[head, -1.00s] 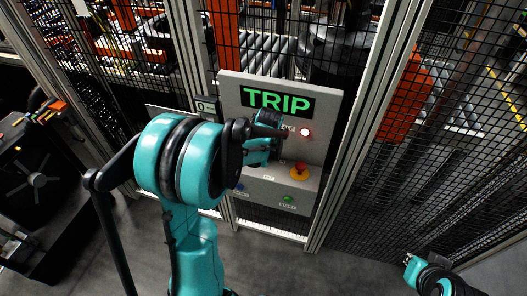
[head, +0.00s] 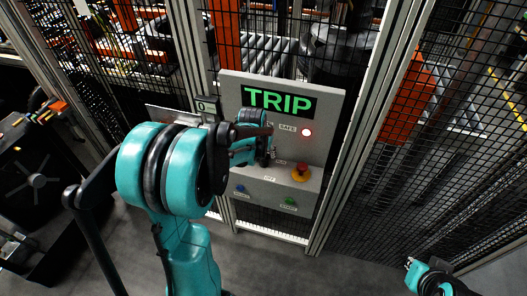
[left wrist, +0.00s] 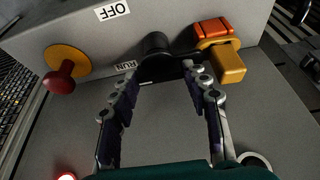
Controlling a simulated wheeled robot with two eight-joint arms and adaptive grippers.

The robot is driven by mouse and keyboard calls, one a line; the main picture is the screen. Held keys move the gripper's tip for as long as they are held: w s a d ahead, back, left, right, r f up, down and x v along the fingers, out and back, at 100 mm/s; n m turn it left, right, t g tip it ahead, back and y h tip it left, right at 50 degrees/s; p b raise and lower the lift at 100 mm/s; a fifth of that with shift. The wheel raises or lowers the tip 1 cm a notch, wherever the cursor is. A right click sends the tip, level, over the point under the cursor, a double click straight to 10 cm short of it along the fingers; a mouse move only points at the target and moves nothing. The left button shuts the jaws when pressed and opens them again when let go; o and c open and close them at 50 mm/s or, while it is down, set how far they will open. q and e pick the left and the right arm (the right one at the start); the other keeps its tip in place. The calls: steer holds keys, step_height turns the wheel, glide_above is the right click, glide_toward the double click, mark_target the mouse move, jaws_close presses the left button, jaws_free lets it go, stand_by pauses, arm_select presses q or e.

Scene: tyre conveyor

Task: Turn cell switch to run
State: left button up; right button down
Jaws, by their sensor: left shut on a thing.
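The cell switch is a black rotary knob (left wrist: 157,58) on the grey control panel (head: 325,112), seen in the left wrist view between RUN (left wrist: 125,66) and OFF (left wrist: 112,11) labels, which appear upside down. A dark handle extends from it to the right. My left gripper (left wrist: 163,78) is shut on the switch, a fingertip at either side; its tips hide part of it. In the head view my left gripper (head: 266,150) is at the panel front and covers the switch. My right gripper (head: 410,262) is far from the panel, lower right; its finger state is unclear.
The display (head: 279,101) reads TRIP; a red lamp (head: 306,132) glows. A red emergency stop (head: 301,168) is nearby. In the left wrist view, a yellow padlock-like block (left wrist: 228,63) with an orange part is close beside the switch. Mesh fencing (head: 400,190) flanks the panel.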

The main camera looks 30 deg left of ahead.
arm_select(q)
steer(key=o, duration=1.2)
steer(key=shift+c, duration=0.2)
steer(key=v, duration=1.2)
steer(key=shift+s, duration=0.15)
